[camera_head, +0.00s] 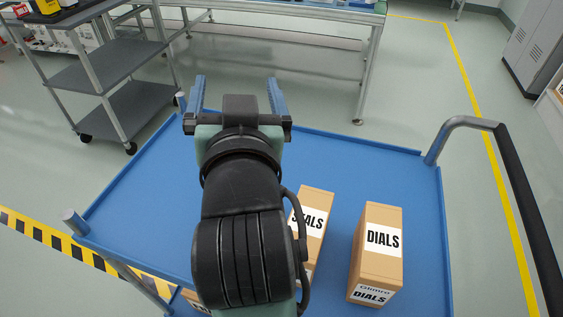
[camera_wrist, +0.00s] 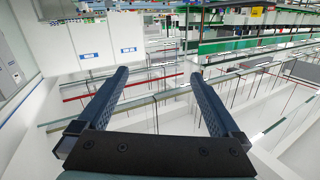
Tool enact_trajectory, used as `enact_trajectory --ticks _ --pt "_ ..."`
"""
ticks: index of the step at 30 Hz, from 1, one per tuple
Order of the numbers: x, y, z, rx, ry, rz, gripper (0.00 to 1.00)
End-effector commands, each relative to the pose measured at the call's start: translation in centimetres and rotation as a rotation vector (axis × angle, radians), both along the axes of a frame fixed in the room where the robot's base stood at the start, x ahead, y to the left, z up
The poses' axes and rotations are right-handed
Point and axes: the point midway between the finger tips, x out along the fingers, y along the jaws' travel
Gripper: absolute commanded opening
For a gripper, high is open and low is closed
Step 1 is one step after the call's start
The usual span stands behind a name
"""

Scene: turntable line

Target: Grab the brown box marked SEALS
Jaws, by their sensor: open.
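The brown box marked SEALS (camera_head: 315,225) stands on the blue cart top, right of my arm in the head view. My arm hides its left side and part of its lettering. My gripper (camera_head: 237,92) is open and empty, raised above the far part of the cart, beyond the SEALS box and to its left. In the wrist view the two blue fingers of my gripper (camera_wrist: 158,78) are spread apart with nothing between them. No box shows in the wrist view.
A brown box marked DIALS (camera_head: 378,250) stands just right of the SEALS box, with a gap between. Another box (camera_head: 195,300) shows partly at the bottom, left of my arm. The blue cart (camera_head: 400,165) has raised rims and a handle (camera_head: 470,122) at right. A grey shelf trolley (camera_head: 120,105) stands behind left.

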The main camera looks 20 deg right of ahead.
Motion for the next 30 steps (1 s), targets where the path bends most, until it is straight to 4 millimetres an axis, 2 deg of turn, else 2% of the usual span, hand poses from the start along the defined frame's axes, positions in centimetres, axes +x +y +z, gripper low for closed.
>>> enact_trajectory --ticks 1,5,8,14,18,24,27,30 --pt "0.0 -0.6 0.5 0.021 0.08 -0.017 1.0" --pt "-0.8 -1.9 -2.0 0.074 0.27 -0.062 1.0" --pt "-2.1 -2.8 -3.8 0.118 0.416 -0.102 1.0" --pt "-6.4 -4.1 -6.7 0.205 0.702 -0.196 1.0" --pt "-10.3 -4.7 -8.1 0.26 0.885 -0.265 1.0" --pt "-14.2 -5.0 -9.3 0.308 1.044 -0.332 1.0" --pt "-15.0 -5.0 -9.8 0.318 1.077 -0.347 1.0" --pt "-14.9 -5.2 -11.0 0.321 1.087 -0.351 1.0"
